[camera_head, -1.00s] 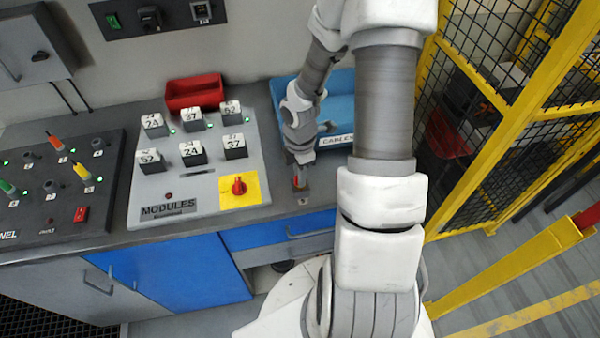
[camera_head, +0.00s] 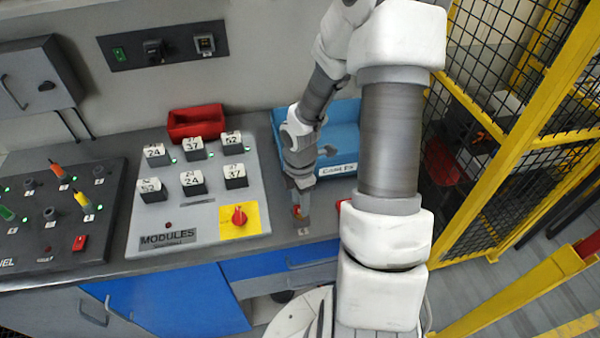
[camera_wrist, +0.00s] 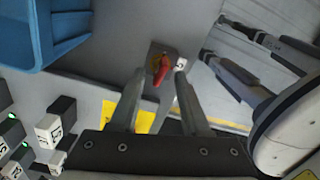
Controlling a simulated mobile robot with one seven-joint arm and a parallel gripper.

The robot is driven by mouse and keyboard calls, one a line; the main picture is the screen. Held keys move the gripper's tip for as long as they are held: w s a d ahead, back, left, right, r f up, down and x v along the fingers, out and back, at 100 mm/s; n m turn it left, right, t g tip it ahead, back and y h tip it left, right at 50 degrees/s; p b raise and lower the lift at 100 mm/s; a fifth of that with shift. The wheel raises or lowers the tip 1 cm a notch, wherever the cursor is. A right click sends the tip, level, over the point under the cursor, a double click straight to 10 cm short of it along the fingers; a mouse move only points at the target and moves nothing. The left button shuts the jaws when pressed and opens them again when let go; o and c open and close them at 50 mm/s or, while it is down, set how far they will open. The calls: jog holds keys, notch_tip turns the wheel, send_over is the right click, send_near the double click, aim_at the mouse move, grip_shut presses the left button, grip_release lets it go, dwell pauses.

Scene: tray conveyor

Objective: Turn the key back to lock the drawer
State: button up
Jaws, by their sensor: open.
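A red key (camera_wrist: 160,70) sits on a small dark lock plate (camera_wrist: 163,58) on the counter. In the wrist view it lies between my two fingertips, pointing a little askew. In the head view a bit of the key (camera_head: 297,211) shows at my gripper (camera_head: 302,214), which is low over the counter's front edge. My gripper, also in the wrist view (camera_wrist: 161,75), is open around the key. I cannot tell whether a finger touches it. The blue drawer (camera_head: 262,264) is below the counter edge and looks shut. A small white label shows beside the lock.
A blue bin (camera_head: 342,150) stands behind my gripper. Left of it are the MODULES panel (camera_head: 205,212) with several cubes and a red knob on a yellow plate (camera_head: 239,216), and a red tray (camera_head: 196,124). A yellow mesh fence (camera_head: 530,110) stands to the right.

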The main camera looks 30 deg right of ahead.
notch_tip(320, 180, up, 15)
jog(key=p, duration=0.2)
